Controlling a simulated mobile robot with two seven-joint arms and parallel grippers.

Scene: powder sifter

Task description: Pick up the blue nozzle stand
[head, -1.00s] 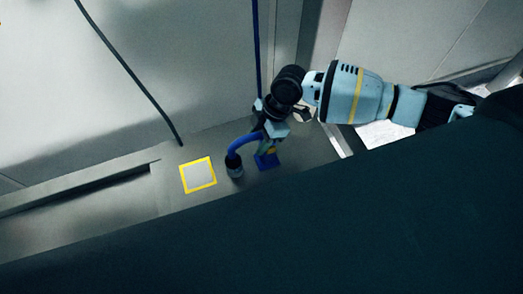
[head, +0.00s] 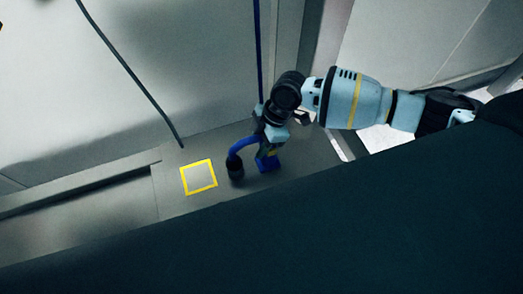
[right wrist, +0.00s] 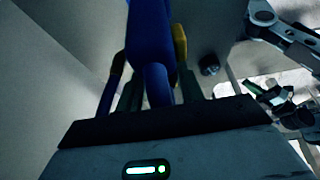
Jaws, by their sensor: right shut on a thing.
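The blue nozzle stand (head: 266,165) stands on the grey ledge, with a blue square foot and a curved blue hose (head: 240,146) ending in a dark round nozzle (head: 235,171) on its left. My right gripper (head: 270,143) is at the upper part of the stand and shut on it. The gripper hides most of the stand's upright. In the right wrist view the blue stand (right wrist: 151,45) runs between the two fingers, with a yellow part at its right side. The foot still appears to rest on the ledge. My left gripper is not in view.
A yellow-edged square (head: 199,177) lies on the ledge left of the nozzle. A dark cable (head: 130,72) hangs at the left and a blue line (head: 257,50) runs up behind the gripper. The pale wall is close behind. A large dark surface fills the foreground.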

